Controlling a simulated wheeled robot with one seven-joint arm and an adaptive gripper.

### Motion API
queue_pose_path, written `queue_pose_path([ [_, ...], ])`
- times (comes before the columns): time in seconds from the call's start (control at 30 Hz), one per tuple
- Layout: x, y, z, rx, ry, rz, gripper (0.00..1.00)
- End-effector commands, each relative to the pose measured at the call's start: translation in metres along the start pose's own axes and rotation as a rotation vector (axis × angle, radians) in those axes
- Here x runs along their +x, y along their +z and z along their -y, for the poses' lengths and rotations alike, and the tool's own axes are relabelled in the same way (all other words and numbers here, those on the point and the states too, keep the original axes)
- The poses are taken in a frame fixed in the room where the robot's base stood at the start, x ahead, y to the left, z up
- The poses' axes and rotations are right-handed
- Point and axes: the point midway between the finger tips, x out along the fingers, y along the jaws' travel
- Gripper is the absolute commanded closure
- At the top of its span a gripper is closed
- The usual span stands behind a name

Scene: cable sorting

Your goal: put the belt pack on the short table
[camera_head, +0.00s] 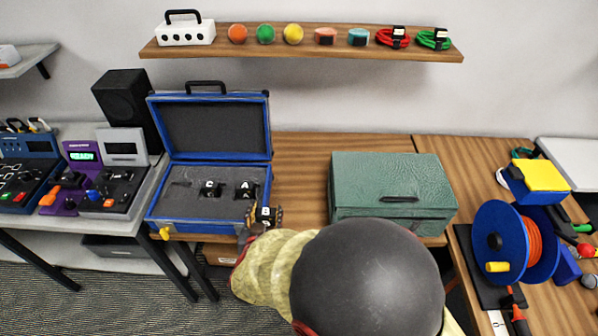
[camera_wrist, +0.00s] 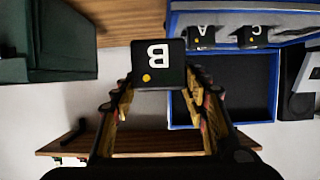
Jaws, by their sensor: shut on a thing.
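My gripper (camera_head: 262,222) is shut on a small black belt pack marked B (camera_wrist: 158,58). The pack sits between the two fingertips, and also shows in the head view (camera_head: 266,212) at the front edge of the wooden table. Two more black belt packs, C (camera_head: 210,188) and A (camera_head: 246,189), lie in the grey foam of the open blue case (camera_head: 180,222). The gripper is just right of the case's front right corner. The bare middle wooden table (camera_head: 300,185) lies between the case and a green box. I cannot tell which table is the short one.
The closed green box (camera_head: 385,172) stands on the table to the right. A blue cable reel (camera_head: 500,240) and tools crowd the right table. A black speaker (camera_head: 128,105) and devices stand on the grey left table (camera_head: 150,190). A wall shelf (camera_head: 300,44) hangs behind.

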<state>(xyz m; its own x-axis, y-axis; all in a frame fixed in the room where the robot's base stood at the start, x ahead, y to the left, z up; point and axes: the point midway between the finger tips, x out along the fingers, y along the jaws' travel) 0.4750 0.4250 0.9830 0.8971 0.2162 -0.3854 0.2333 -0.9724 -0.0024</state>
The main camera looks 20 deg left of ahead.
Motion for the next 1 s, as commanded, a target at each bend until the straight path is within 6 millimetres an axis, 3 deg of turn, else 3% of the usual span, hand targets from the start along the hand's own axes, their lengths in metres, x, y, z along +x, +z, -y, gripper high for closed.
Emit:
queue_pose_path([
  [0.17,0.020,0.004,-0.015,0.002,0.005,0.000,0.85],
  [0.47,0.082,0.012,-0.056,0.001,0.005,-0.001,0.85],
  [0.63,0.111,0.032,-0.070,0.000,0.004,0.001,0.85],
  [1.0,0.137,0.047,-0.083,0.000,0.000,0.000,0.85],
])
